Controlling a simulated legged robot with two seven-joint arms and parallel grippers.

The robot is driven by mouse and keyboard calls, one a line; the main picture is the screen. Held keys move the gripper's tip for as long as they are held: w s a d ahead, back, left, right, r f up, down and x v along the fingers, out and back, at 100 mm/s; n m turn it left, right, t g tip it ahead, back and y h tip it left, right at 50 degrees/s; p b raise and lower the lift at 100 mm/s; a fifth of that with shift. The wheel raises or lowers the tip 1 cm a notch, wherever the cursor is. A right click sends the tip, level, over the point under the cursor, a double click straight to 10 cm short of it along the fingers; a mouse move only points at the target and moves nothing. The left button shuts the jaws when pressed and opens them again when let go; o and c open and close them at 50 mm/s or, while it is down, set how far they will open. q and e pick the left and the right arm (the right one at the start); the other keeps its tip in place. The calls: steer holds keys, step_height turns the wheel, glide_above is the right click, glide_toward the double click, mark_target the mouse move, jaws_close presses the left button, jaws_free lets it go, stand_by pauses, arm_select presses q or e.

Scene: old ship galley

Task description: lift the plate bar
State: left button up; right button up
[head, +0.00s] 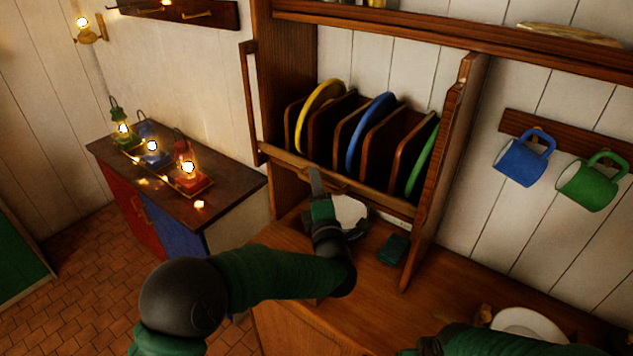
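The plate bar (382,197) is a wooden rail across the front of the plate rack, low before the plates. It slopes down to the right in the picture. A yellow plate (304,112), a blue plate (354,150) and a green plate (418,165) stand upright in the slots behind it. My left gripper (318,183) is at the bar, left of its middle, with a grey finger overlapping it. I cannot tell whether it touches the bar or how far its fingers are apart. My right arm shows only at the bottom right edge; its gripper is not clearly visible.
A white plate (350,212) and a small green block (394,249) lie on the counter (375,305) below the rack. Another white plate (528,323) is at lower right. Blue (520,165) and green (587,187) mugs hang at right. Lit lamps stand on the left cabinet (232,197).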

arm_select(q)
steer(key=shift+d, duration=0.25)
jaws_close()
steer(key=shift+f, duration=0.25)
stand_by(0.9)
